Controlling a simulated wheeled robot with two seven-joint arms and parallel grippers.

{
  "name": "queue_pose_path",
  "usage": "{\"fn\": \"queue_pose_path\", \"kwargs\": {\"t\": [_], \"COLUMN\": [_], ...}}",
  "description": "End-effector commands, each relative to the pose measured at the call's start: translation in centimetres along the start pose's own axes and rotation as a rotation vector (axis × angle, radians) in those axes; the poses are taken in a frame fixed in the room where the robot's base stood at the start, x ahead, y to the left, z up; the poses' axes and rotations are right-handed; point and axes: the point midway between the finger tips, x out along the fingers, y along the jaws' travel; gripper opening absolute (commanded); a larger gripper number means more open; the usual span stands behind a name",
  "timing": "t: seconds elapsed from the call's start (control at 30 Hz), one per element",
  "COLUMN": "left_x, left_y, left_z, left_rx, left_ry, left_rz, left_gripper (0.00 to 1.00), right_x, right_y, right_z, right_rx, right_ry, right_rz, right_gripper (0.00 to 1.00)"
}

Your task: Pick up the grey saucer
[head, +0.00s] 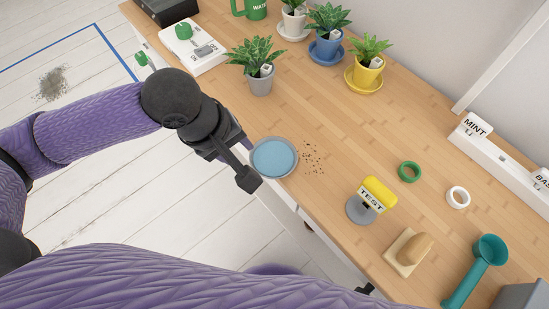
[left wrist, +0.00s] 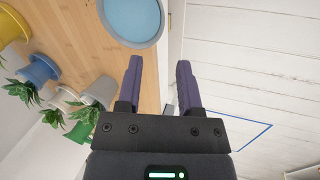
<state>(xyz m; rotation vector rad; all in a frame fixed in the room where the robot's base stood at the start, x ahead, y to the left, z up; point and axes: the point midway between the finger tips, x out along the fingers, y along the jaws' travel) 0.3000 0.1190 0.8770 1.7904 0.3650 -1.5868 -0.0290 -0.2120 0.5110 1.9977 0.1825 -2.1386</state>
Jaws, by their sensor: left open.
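The grey saucer (head: 296,161) lies at the front edge of the wooden desk, partly over the edge. Its inside is filled with a flat blue surface that looks like water, with a grey rim around it. It also shows at the top of the left wrist view (left wrist: 133,45), cut off by the frame. My left gripper (head: 250,163) is open and empty, just left of the saucer on its off-desk side. In the left wrist view the fingers (left wrist: 160,63) point toward the saucer's near rim, apart from it. My right gripper is not in view.
Dark crumbs (head: 312,158) lie right of the saucer. A grey potted plant (head: 260,84) and several others stand farther back. A yellow TEST block on a grey base (head: 374,193), a brush (head: 410,250) and a teal scoop (head: 478,268) are to the right. The desk's middle is clear.

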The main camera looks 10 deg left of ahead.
Motion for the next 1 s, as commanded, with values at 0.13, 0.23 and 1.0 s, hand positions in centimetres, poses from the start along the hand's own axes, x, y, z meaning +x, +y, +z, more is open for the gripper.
{"fn": "queue_pose_path", "kwargs": {"t": [0.13, 0.23, 1.0], "left_x": [1.7, 4.6, 7.3], "left_y": [0.0, -0.1, 0.2], "left_z": [0.0, 0.0, -0.1], "left_rx": [-0.001, -0.001, 0.001], "left_ry": [-0.001, -0.004, 0.002], "left_rz": [0.002, 0.0, 0.005], "left_gripper": [0.47, 0.47, 0.0], "right_x": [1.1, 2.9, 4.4], "right_y": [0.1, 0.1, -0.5], "right_z": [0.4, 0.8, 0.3], "right_rx": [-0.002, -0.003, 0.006], "right_ry": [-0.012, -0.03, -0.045], "right_rz": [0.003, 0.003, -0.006], "right_gripper": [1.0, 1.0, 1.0]}}
